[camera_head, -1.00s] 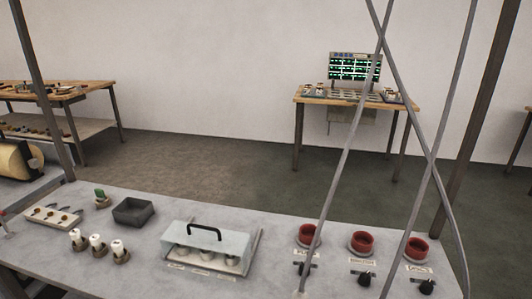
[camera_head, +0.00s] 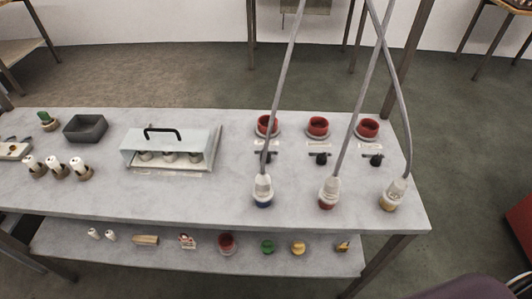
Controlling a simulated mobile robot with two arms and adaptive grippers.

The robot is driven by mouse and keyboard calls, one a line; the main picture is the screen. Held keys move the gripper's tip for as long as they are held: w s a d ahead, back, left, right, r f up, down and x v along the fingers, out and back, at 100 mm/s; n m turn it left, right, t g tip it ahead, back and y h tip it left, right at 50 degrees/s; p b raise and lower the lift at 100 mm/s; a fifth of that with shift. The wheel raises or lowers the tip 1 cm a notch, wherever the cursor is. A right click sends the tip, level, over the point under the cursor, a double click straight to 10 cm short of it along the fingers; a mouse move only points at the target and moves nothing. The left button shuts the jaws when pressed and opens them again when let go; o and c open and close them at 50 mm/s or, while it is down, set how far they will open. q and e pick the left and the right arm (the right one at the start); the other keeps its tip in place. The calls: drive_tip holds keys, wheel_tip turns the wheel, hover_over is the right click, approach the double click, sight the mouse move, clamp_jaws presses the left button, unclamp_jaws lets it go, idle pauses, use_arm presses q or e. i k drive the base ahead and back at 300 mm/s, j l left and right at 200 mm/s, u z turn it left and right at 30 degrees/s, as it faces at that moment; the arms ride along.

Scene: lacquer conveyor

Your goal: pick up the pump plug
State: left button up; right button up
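Three pale plugs on grey cables stand along the front right of the grey table (camera_head: 235,190). The left plug (camera_head: 263,187) has a blue base, the middle plug (camera_head: 329,190) a red base, and the right plug (camera_head: 394,192) a yellow base. I cannot tell which one is the pump plug, as the labels are too small to read. Behind them are three round red sockets, left (camera_head: 267,125), middle (camera_head: 318,126) and right (camera_head: 368,128), with black switches in front. Neither of my grippers is in view.
A clear-covered box with a black handle (camera_head: 163,131) stands mid-table. A dark open tray (camera_head: 86,128) and several white-topped pieces are further left. A lower shelf (camera_head: 200,262) holds small loose parts. The cables rise across the space above the plugs.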

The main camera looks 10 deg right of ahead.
sight(391, 197)
drive_tip(key=z, duration=0.4)
drive_tip(key=i+l+z, duration=0.1)
drive_tip(key=z, duration=0.65)
drive_tip(key=i+z, duration=0.1)
drive_tip(key=z, duration=0.3)
drive_tip(key=u, duration=2.15)
drive_tip(key=z, duration=2.15)
drive_tip(key=l+z, duration=0.1)
drive_tip(key=l, duration=0.5)
